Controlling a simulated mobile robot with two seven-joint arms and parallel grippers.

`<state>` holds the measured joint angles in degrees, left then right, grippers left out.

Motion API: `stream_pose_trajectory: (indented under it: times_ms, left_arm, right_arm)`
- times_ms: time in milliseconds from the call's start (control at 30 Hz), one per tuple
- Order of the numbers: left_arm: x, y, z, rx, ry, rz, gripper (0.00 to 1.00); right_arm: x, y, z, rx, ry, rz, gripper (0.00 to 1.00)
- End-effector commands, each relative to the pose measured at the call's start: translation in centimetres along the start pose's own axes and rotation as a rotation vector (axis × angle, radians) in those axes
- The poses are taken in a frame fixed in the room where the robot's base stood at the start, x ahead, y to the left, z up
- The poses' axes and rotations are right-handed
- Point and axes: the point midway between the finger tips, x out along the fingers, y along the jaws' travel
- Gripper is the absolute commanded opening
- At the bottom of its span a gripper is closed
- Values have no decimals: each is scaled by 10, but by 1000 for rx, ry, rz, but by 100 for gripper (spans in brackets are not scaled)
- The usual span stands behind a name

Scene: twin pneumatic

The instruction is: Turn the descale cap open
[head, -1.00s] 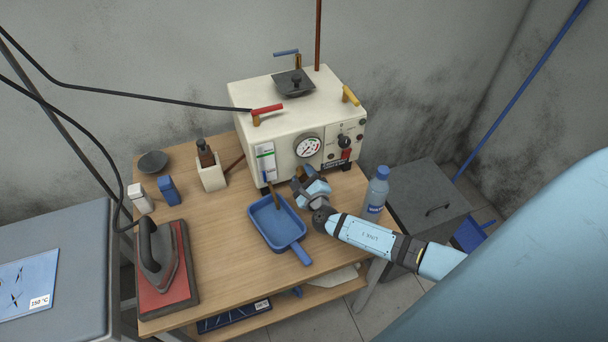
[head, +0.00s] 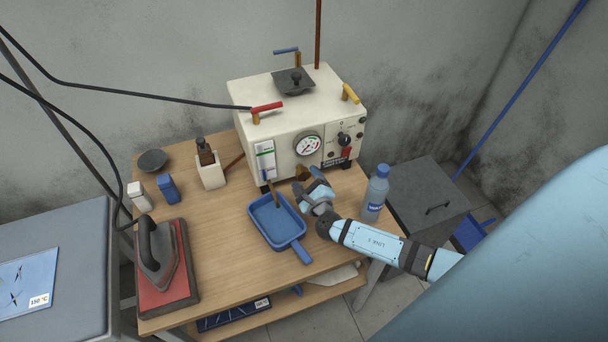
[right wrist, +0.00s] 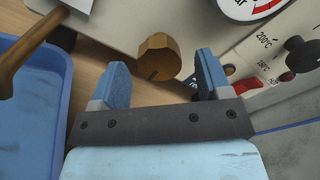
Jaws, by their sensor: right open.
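The brass hexagonal descale cap (right wrist: 158,57) sits low on the front of the cream boiler (head: 290,130). In the head view the cap (head: 302,172) shows small, just beyond my right gripper. My right gripper (head: 308,184) is open and empty in front of the boiler. In the right wrist view the fingers of this gripper (right wrist: 161,74) are spread, with the cap ahead and between them. The cap looks apart from both fingers. A dark slot or mark shows on the cap's face. My left gripper is not in view.
A blue dustpan-like tray (head: 277,222) with a wooden-handled tool lies left of the gripper. A blue-capped bottle (head: 375,197) stands to the right. The boiler's gauge (head: 308,145) and black knob (head: 344,140) are above. An iron (head: 160,258) rests at front left.

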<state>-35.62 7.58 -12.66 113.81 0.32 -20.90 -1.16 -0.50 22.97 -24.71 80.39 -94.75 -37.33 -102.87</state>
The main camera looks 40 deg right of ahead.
Motion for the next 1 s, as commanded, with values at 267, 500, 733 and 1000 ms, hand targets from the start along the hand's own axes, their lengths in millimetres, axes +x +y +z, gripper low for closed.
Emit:
stream_pose_trajectory:
  times_ms: [267,500,733,1000]
  left_arm:
    - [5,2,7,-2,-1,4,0]
    - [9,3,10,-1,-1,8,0]
    - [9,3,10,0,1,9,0]
    - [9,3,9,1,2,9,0]
  right_arm:
    - [-66,2,-2,1,1,1,71]
    - [-103,1,-1,-2,0,0,71]
    - [-112,0,0,-1,-1,-1,71]
    - [-112,0,0,-1,-1,-1,71]
